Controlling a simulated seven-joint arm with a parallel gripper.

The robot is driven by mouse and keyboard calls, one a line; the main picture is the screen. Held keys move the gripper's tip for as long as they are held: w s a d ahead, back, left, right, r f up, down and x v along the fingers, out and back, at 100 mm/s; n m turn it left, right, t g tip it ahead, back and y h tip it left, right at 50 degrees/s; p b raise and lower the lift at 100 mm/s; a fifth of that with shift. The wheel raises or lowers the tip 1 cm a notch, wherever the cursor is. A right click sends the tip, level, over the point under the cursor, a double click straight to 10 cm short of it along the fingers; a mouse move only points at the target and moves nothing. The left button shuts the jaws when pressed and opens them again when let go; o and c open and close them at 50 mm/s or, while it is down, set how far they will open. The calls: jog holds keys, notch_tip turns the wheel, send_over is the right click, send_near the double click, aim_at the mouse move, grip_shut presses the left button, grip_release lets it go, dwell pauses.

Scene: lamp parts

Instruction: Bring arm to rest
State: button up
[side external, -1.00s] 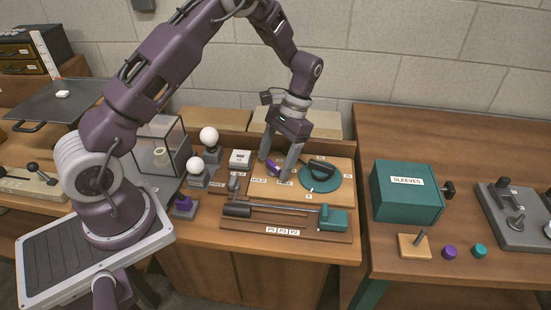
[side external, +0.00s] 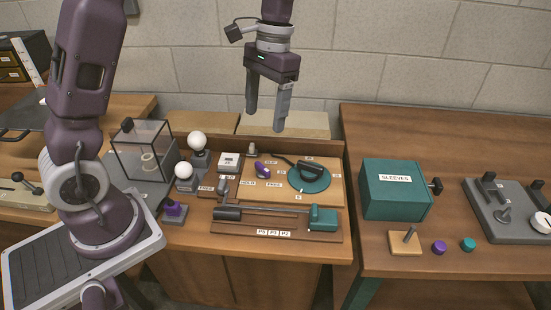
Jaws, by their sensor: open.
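My gripper (side external: 265,112) hangs above the back of the work board, fingers pointing down. Its fingers are apart with nothing between them. Below it, on the wooden board (side external: 325,205), lie a small purple part (side external: 262,170) and a round teal disc (side external: 318,184) with a dark piece (side external: 311,169) on it. The gripper is well clear of these parts.
A teal box labelled SLEEVES (side external: 395,200) stands on the right bench. A glass case (side external: 140,150) and two white bulbs (side external: 197,140) stand left of the board. A teal-ended rod tool (side external: 322,219) lies at the front. Purple (side external: 439,247) and teal (side external: 468,244) caps sit at right.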

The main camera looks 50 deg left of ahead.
jog(key=s+d+r+t, duration=0.3)
jog(key=s+r, duration=0.5)
jog(key=s+d+t, duration=0.1)
jog(key=s+t, duration=0.3)
jog(key=s, duration=0.9)
jog(key=shift+d+t, duration=0.3)
jog(key=shift+w, duration=0.1)
jog(key=shift+c, duration=0.4)
